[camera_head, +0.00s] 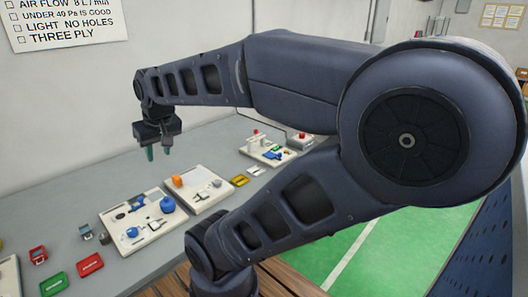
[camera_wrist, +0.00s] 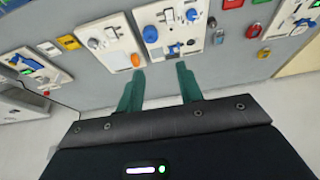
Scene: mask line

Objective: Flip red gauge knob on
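My gripper (camera_head: 159,152) hangs above the grey counter, its two green fingers pointing down. In the wrist view the gripper (camera_wrist: 160,72) is open, with nothing between the fingers. I cannot clearly pick out a red gauge knob. My gripper is apart from all of these.
A panel with a round blue knob (camera_head: 168,204) and one with an orange knob (camera_head: 178,182) lie below my gripper. Red (camera_head: 90,264) and green (camera_head: 55,284) blocks lie at the near left. The wall stands behind the counter.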

